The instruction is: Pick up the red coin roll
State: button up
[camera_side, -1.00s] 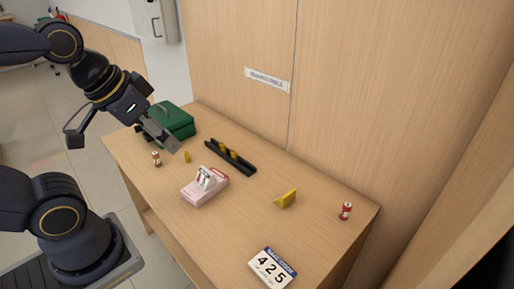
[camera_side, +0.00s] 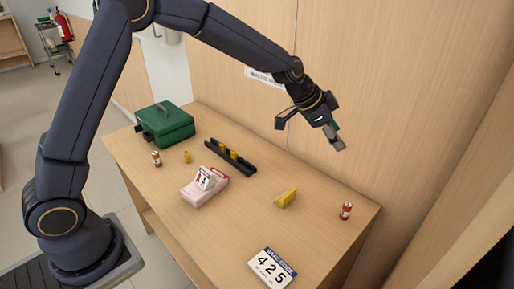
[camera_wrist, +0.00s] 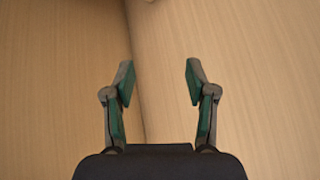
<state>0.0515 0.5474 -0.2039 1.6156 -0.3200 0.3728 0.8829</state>
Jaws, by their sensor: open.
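The red coin roll (camera_side: 346,211) stands upright near the right corner of the counter in the side view, with pale bands on it. My gripper (camera_side: 340,147) is in the air above the back right part of the counter, up and slightly left of the roll in the picture, and well apart from it. In the wrist view my gripper (camera_wrist: 158,82) is open, with nothing between the fingers. That view shows only wood panels behind the fingers; the roll is not in it.
The counter (camera_side: 310,228) also holds a yellow wedge (camera_side: 285,199), a black tray (camera_side: 215,153) with yellow rolls, a pink box (camera_side: 207,191), a number calendar (camera_side: 271,268), a green cash box (camera_side: 165,124), a brown-and-white roll (camera_side: 156,159) and a small yellow roll (camera_side: 187,157). Wood panels (camera_side: 400,90) rise behind.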

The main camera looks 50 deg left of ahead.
jog(key=g, duration=0.2)
send_near(346, 206)
jog(key=x, duration=0.7)
jog(key=shift+f, duration=0.2)
jog(key=shift+w+x, duration=0.15)
jog(key=shift+x, duration=1.4)
jog(key=shift+w+x, duration=0.15)
jog(key=shift+x, duration=1.4)
jog(key=shift+r, duration=0.15)
grip_shut()
